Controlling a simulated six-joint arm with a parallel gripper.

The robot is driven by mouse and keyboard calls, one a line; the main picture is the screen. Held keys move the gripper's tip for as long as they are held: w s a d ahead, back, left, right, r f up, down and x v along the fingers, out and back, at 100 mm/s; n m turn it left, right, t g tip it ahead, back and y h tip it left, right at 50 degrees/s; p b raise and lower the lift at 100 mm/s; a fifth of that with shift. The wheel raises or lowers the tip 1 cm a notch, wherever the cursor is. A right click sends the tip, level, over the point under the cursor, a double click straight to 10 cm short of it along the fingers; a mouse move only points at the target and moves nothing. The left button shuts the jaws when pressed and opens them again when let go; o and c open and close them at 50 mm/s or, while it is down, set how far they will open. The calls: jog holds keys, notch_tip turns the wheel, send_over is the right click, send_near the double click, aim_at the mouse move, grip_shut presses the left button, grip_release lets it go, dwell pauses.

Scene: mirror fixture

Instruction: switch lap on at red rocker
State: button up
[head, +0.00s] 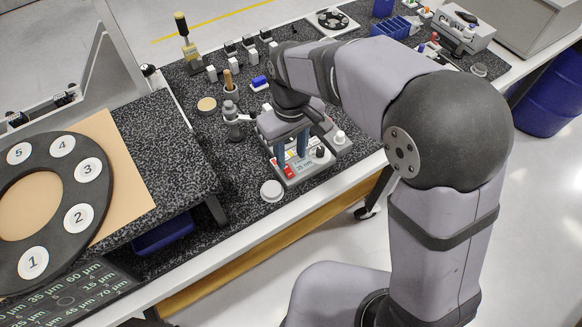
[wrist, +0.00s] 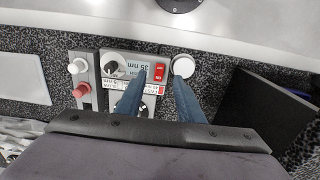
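The red rocker (head: 288,171) is on the front of a light grey control box (head: 300,178), near its left end. In the wrist view the rocker (wrist: 159,72) shows upright between my two blue fingers, beside a "35 nm" label. My gripper (head: 291,159) points down over the box with its fingers apart and nothing between them. In the wrist view my gripper (wrist: 161,80) has one fingertip on each side of the rocker in the picture; I cannot tell the height or whether they touch. I cannot tell which side of the rocker is pressed.
A black knob (wrist: 114,67) sits on the same box. A white round button (wrist: 183,66) stands beside it. A panel with a white and a red knob (wrist: 79,89) is on the other side. A granite block (head: 165,140) rises to the left.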

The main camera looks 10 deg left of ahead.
aim_at(291, 175)
jog(key=shift+f+p, duration=1.1)
jog(key=shift+f, duration=2.55)
